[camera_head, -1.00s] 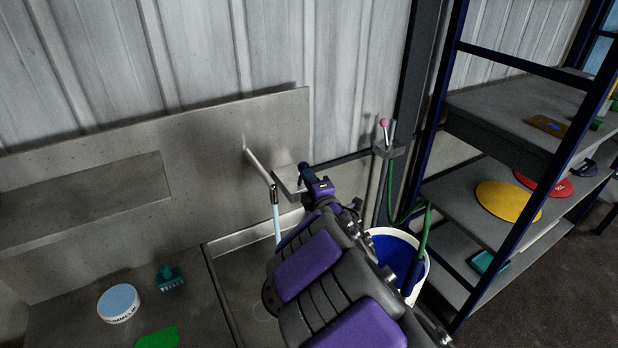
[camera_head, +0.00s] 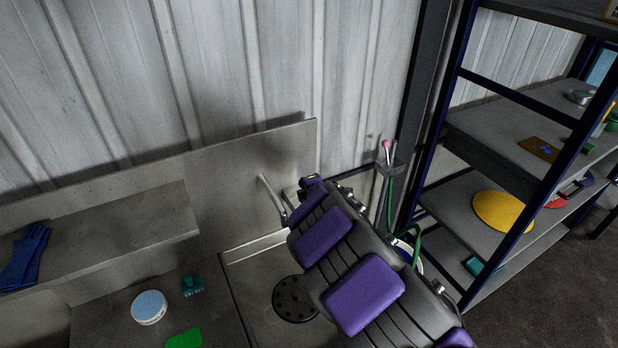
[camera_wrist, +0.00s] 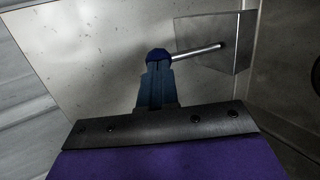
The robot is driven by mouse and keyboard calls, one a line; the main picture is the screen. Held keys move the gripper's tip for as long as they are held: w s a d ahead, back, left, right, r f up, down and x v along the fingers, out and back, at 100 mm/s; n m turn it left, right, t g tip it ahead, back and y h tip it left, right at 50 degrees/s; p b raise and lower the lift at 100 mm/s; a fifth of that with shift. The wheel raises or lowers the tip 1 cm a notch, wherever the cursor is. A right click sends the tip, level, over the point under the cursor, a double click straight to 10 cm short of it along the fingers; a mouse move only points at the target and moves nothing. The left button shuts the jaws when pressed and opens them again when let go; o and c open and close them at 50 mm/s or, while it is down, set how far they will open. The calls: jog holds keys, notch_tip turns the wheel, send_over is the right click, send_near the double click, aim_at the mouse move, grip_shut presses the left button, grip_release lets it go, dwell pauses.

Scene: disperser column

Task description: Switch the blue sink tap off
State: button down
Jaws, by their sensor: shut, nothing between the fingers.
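The blue tap handle shows in the wrist view as a dark blue knob (camera_wrist: 158,55) on a thin metal rod. The rod runs right to a grey metal block. My gripper (camera_wrist: 157,78) is shut and empty, with its fingertips right at the knob; I cannot tell whether they touch it. In the head view, my arm hides the handle. The metal spout (camera_head: 271,195) rises over the sink (camera_head: 250,262), left of my arm. I see no water stream below it. The round dark drain (camera_head: 288,298) shows in the basin, partly behind my arm.
Left of the sink, a white-and-blue tub (camera_head: 149,307), a teal brush (camera_head: 192,286) and a green item (camera_head: 184,339) lie on the counter. Blue gloves (camera_head: 25,256) lie on a ledge. A pink-knobbed lever (camera_head: 386,146) and shelving (camera_head: 470,195) stand right. A bucket (camera_head: 410,254) is partly hidden.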

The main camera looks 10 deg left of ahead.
jog(key=shift+w+a+r+g+h+p, duration=0.2)
jog(key=shift+w+a+g+p, duration=0.25)
jog(key=shift+p, duration=0.95)
jog(key=shift+w+a+r+g+h+p, duration=0.1)
jog(key=shift+w+a+g+h+p, duration=0.15)
jog(key=shift+w+p, duration=0.75)
jog(key=shift+s+f+p, duration=0.15)
jog(key=shift+s+p, duration=0.2)
jog(key=shift+p, duration=0.1)
jog(key=p+v, duration=0.1)
jog(key=v, duration=1.3)
jog(key=shift+w+r, duration=0.35)
jog(key=shift+r, duration=0.05)
